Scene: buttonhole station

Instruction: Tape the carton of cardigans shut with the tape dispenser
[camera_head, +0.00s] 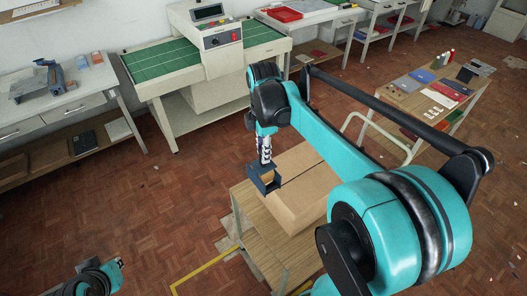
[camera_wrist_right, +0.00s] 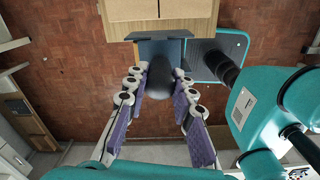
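The brown carton (camera_head: 306,187) sits on a wooden-topped cart (camera_head: 247,203) with its top flaps down; a centre seam shows on the carton (camera_wrist_right: 159,9) in the wrist view. My right gripper (camera_head: 265,163) is at the carton's left end. It holds the dark blue tape dispenser (camera_head: 262,186), which has a brown roll inside. In the right wrist view the purple-padded fingers of my right gripper (camera_wrist_right: 161,78) are closed around a dark handle below the dispenser's blue-grey plate (camera_wrist_right: 160,46). My left arm shows only at the bottom left; its gripper is out of view.
A machine with a green belt (camera_head: 165,56) stands behind the cart. A side table (camera_head: 400,100) with several small items is at the right. A left bench (camera_head: 30,112) carries a blue-grey device (camera_head: 52,78). Yellow tape (camera_head: 205,268) marks the floor; open floor lies left of the cart.

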